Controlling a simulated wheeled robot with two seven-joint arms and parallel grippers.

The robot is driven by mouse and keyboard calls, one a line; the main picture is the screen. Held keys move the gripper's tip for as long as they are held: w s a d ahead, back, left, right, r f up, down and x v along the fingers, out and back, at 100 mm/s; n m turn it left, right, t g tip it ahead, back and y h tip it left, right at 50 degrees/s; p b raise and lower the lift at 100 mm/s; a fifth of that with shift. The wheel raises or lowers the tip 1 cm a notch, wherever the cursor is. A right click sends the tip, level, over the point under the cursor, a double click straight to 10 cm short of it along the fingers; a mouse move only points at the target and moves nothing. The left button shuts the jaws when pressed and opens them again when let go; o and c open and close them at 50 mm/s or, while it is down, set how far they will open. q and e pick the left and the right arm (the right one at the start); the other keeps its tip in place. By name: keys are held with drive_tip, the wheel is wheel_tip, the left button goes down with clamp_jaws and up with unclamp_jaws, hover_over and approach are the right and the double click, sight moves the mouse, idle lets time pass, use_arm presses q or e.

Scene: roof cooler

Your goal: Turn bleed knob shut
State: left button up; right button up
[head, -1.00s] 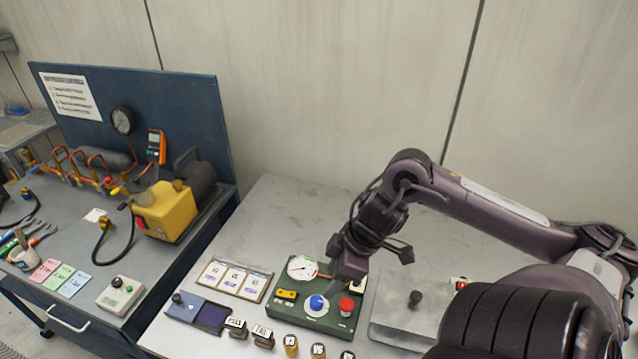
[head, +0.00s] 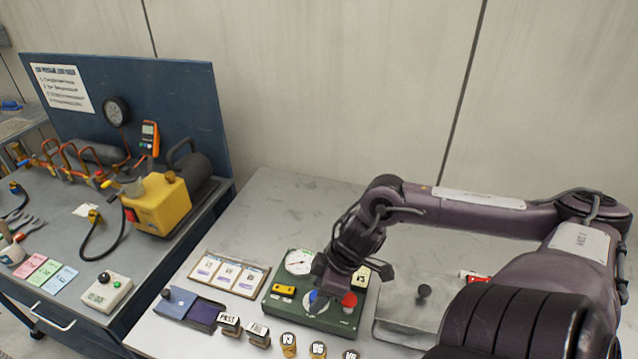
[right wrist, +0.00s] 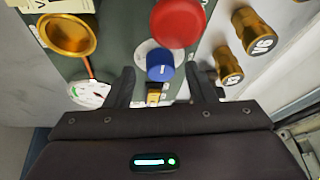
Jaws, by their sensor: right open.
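The green control box (head: 275,302) lies on the light table. It carries a round white gauge (head: 299,261), a yellow part (head: 284,290), a blue knob on a pale round plate (head: 311,303) and a red knob (head: 349,300). My right gripper (head: 323,290) is over the box by the blue knob and hides part of it. In the right wrist view the blue knob (right wrist: 160,66) sits between and beyond the two open fingertips (right wrist: 160,84), with the red knob (right wrist: 178,22) just past it. I cannot tell whether the fingers touch the blue knob. My left gripper is not in view.
Several stamps stand in front of the box, among them one marked PAST (head: 230,323) and brass ones (head: 288,343). A card holder (head: 229,272) is to the left, a grey lidded plate (head: 400,318) to the right. A yellow pump (head: 158,204) stands on the left bench.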

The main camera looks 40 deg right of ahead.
drive_tip(key=shift+w+f, duration=0.1)
drive_tip(key=shift+f, duration=0.15)
drive_tip(key=shift+a+r, duration=0.1)
drive_tip(key=c, duration=1)
